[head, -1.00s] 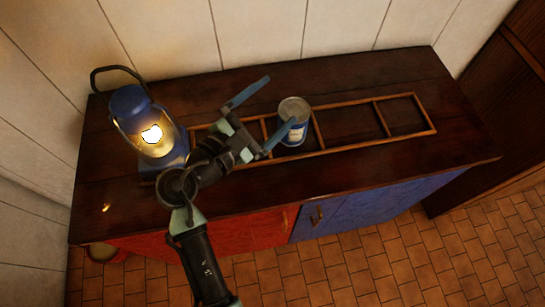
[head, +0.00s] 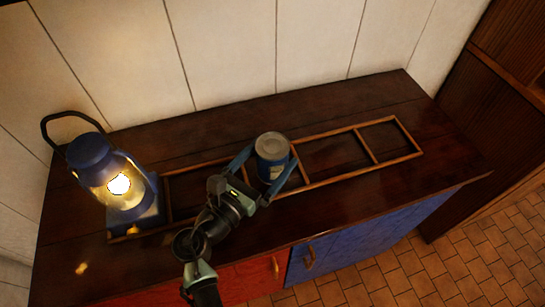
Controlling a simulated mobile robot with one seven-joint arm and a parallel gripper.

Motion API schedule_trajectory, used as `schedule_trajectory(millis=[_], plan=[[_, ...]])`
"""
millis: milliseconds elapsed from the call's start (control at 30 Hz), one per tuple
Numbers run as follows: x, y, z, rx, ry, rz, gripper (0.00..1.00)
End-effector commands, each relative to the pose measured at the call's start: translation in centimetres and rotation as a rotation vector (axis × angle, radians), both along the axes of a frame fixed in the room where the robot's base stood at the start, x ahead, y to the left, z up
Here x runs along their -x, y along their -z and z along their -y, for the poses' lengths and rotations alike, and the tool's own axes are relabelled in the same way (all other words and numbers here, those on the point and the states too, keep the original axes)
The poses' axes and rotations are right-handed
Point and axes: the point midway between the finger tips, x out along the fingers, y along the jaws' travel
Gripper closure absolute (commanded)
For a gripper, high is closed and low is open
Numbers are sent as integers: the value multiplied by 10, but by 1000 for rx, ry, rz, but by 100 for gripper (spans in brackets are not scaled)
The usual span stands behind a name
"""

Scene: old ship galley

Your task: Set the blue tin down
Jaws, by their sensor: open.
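The blue tin (head: 272,158), with a grey lid and a pale label, stands upright on the counter within the wooden divided frame (head: 333,179), just left of one of its crossbars. My gripper (head: 275,154) is open, with one blue finger on the left of the tin and the other at its right front. I cannot tell whether either finger touches the tin. The tin's lower part is partly hidden by the right finger.
A lit blue lantern (head: 105,180) stands at the left end of the dark wooden counter (head: 400,100), close to my arm. The frame's right compartments are empty. Red and blue cupboard doors (head: 365,240) are below the counter's front edge.

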Motion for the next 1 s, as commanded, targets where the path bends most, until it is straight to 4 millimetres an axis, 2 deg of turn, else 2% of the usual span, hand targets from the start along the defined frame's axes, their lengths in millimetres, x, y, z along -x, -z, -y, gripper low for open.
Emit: schedule_trajectory(millis=[233,567,1000], plan=[[-31,-3,20,0,3,2,0],[-37,-4,24,-1,2,2,2],[-36,-3,23,-1,2,2,81]])
